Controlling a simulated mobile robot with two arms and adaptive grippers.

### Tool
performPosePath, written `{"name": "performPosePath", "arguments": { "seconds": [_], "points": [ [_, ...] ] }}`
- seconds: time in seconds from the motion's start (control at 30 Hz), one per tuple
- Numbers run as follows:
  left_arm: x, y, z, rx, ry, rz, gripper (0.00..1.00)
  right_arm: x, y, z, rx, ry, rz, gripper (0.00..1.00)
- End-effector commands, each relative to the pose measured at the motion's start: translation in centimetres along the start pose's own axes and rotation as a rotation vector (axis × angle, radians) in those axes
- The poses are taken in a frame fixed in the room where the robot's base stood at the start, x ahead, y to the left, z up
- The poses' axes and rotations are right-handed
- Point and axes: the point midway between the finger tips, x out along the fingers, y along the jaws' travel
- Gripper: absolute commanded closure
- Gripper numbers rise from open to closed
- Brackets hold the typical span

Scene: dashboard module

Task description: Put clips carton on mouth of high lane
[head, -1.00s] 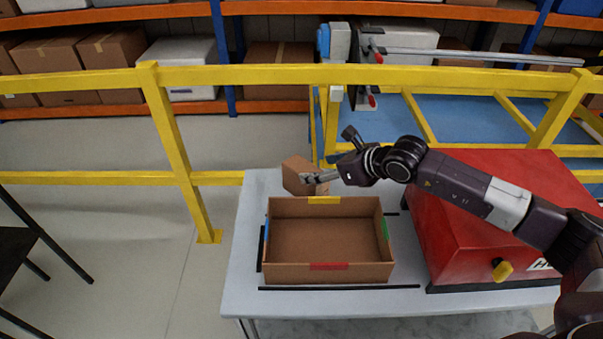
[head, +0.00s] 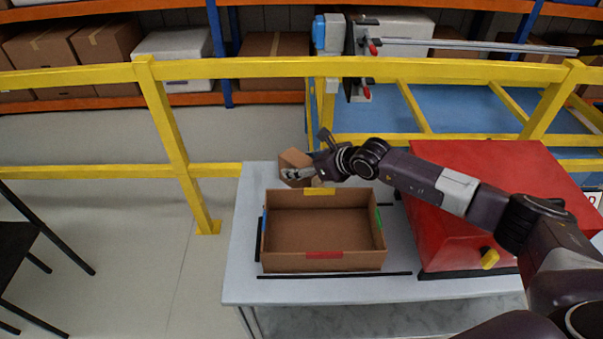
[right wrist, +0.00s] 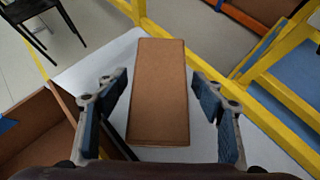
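A brown carton (head: 295,158), likely the clips carton, stands at the far left corner of the grey-white table, just behind the open box. It also shows in the right wrist view (right wrist: 160,90), between the fingers. My right gripper (head: 292,173) is at the carton, its fingers on either side of it. In the right wrist view the fingers are spread, with a visible gap on both sides of the carton. My left gripper is not in view. I cannot tell which part is the high lane; blue surfaces (head: 465,112) lie behind the yellow railing.
An open brown box (head: 325,262) with coloured tabs sits on the table (head: 240,275). A red case (head: 455,215) stands at its right. A yellow railing (head: 270,68) runs behind the table. A metal rail (head: 470,45) lies beyond it. A black chair (head: 15,245) stands at left.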

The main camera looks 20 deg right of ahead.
Motion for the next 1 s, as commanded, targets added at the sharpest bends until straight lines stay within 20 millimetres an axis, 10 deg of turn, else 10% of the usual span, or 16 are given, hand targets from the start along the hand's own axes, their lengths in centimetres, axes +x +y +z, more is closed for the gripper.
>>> {"name": "performPosePath", "arguments": {
  "seconds": [0.53,1.0],
  "points": [
    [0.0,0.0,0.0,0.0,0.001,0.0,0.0,-0.1,0.0,0.2,0.0,-0.004,0.0,1.0],
    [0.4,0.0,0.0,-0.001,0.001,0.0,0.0,-1.3,-0.1,1.9,-0.002,-0.007,0.0,1.0]
  ]
}}
